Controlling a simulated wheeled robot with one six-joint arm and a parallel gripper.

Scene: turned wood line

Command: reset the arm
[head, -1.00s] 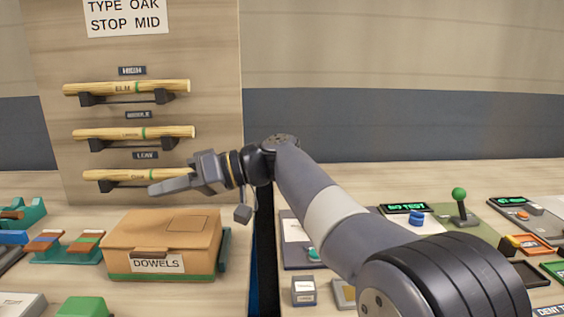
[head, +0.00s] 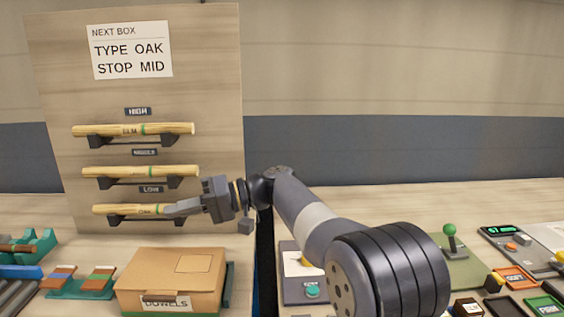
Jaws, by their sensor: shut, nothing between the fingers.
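My gripper (head: 172,210) is in the head view at left centre, at the end of my arm, which reaches in from the lower right. Its fingers are shut with nothing between them. They point left and overlap the right end of the low dowel (head: 120,210) in the picture; I cannot tell whether they touch it. The low dowel rests on its dark bracket on the wooden board (head: 215,110). The gripper is above and behind the cardboard dowels box (head: 170,280) as seen here.
Two more dowels, the middle one (head: 135,172) and the high one (head: 130,130), sit on brackets above. A sign (head: 130,50) reads "TYPE OAK STOP MID". A green-knobbed lever (head: 450,231) and labelled trays (head: 510,278) stand at right. Green racks (head: 85,283) are at left.

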